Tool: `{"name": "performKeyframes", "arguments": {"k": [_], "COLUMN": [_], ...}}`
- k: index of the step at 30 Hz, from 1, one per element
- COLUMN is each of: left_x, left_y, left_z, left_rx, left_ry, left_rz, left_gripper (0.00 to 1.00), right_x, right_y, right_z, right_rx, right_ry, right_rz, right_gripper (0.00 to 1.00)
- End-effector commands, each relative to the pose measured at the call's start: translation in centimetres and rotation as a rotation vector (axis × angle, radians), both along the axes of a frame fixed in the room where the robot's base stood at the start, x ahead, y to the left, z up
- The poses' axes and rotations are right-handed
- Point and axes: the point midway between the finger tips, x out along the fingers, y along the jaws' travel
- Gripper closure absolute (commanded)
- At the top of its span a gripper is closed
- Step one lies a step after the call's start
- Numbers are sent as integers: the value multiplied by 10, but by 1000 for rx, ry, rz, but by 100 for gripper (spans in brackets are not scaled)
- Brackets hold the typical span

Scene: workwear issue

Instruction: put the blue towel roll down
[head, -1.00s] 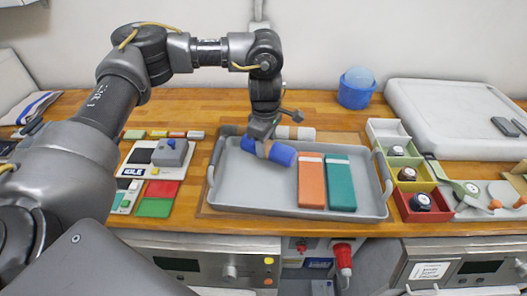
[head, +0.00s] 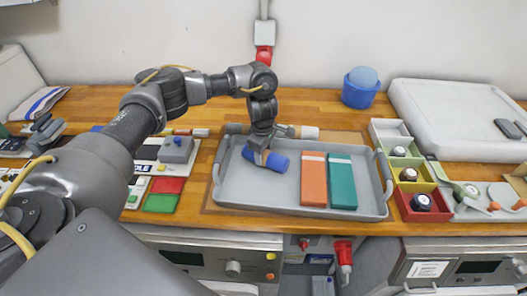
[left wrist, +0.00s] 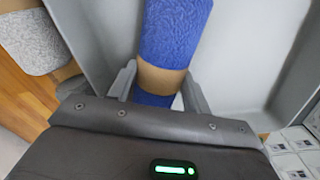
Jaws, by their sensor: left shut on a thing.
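The blue towel roll (head: 277,160) is in the left part of the grey tray (head: 232,196), lying roughly flat, with its end pointing right and slightly toward me. My left gripper (head: 260,157) is shut on it from above, around its middle. In the left wrist view the roll (left wrist: 172,35) has a tan paper band (left wrist: 161,78) between the two fingers (left wrist: 160,86). The roll is very low over the tray floor; I cannot tell whether it touches. My right gripper is not in view.
An orange packet (head: 314,180) and a teal packet (head: 342,182) lie in the tray right of the roll. Colored bins (head: 411,178) stand right of the tray. The tray's front left is bare.

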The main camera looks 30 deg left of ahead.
Motion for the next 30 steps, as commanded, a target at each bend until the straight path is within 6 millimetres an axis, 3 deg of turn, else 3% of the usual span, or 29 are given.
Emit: {"name": "performKeyframes", "arguments": {"k": [8, 9, 13, 23, 26, 30], "left_x": [0, 0, 0, 0, 1, 0], "left_y": [0, 0, 0, 0, 0, 1], "left_z": [-4, -3, -2, 1, 8, 33], "left_rx": [0, 0, 0, 0, 1, 2], "left_ry": [-1, -1, 0, -1, -4, -7], "left_rz": [0, 0, 0, 0, -1, -2], "left_gripper": [76, 48, 31, 30, 30, 30], "right_x": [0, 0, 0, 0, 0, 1], "right_y": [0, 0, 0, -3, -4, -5], "right_z": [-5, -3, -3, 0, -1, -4], "right_rx": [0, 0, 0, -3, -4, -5], "right_ry": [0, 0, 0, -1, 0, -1], "right_rz": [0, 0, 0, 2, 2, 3], "right_gripper": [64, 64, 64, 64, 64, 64]}}
